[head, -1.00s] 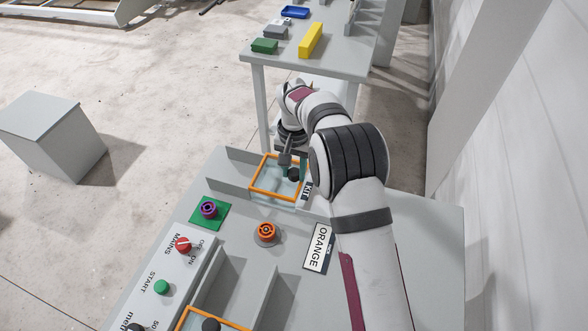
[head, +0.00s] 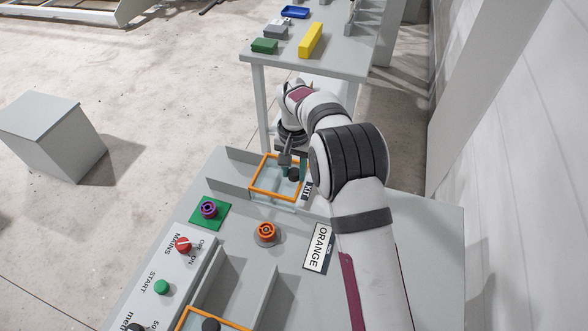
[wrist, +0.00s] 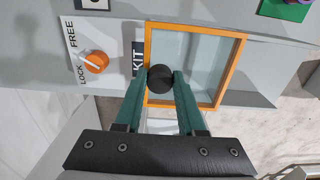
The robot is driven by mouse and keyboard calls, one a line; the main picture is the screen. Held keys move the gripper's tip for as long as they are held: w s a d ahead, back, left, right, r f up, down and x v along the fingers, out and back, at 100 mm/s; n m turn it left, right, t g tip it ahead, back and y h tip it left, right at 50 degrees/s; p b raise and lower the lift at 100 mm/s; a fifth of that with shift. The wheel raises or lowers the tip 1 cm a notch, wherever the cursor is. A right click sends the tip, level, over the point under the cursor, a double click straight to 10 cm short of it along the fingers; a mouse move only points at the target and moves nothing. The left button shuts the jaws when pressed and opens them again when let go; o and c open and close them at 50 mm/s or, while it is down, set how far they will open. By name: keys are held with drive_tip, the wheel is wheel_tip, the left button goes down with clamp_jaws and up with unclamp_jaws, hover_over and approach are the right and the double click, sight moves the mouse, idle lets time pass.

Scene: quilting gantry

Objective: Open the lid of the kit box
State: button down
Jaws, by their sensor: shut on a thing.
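The kit box lid (head: 262,172) is a clear panel in an orange frame, at the far end of the grey table. It also shows in the wrist view (wrist: 241,62), where it looks slightly tilted. A dark round knob (head: 293,174) sits at its edge beside the KIT label (head: 306,191). My gripper (wrist: 160,82) is shut on this knob (wrist: 160,76), with one green finger on each side. The inside of the box shows only dimly through the panel.
An orange LOCK/FREE dial (wrist: 96,62) is beside the KIT label; its exact setting is unclear. An orange round part (head: 266,231), a purple part (head: 209,208) on a green pad and a control panel (head: 165,268) lie nearer. Grey dividers (head: 228,182) flank the box.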

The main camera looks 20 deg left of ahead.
sight(264, 171)
drive_tip(key=a, duration=0.8)
drive_tip(key=shift+a, duration=0.1)
drive_tip(key=c, duration=0.5)
unclamp_jaws()
